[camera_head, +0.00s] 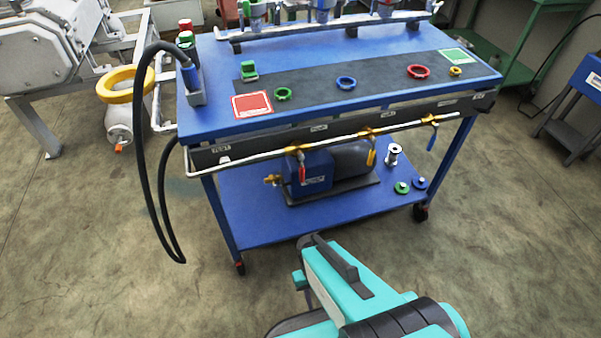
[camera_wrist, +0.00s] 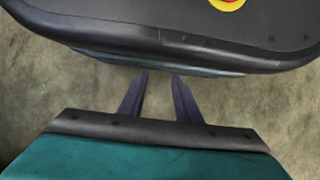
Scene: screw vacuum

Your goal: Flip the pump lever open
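A blue and grey pump (camera_head: 330,170) stands on the lower shelf of a blue cart. A pipe (camera_head: 240,150) runs along the cart's front. It carries yellow valves with a red lever (camera_head: 302,173), a yellow lever (camera_head: 370,152) and a blue lever (camera_head: 431,140), all hanging down. The frames do not show which is the pump lever. My teal arm reaches in from the bottom of the head view, in front of the cart and apart from it. In the wrist view my gripper (camera_wrist: 160,74) has its two dark fingers apart, with nothing between them. No lever shows there.
The cart top (camera_head: 220,70) holds coloured rings and red and green squares. A black hose (camera_head: 145,130) loops down at the left. A spool (camera_head: 393,154) and small green and blue discs stand on the shelf. Floor (camera_head: 490,260) is clear at the right.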

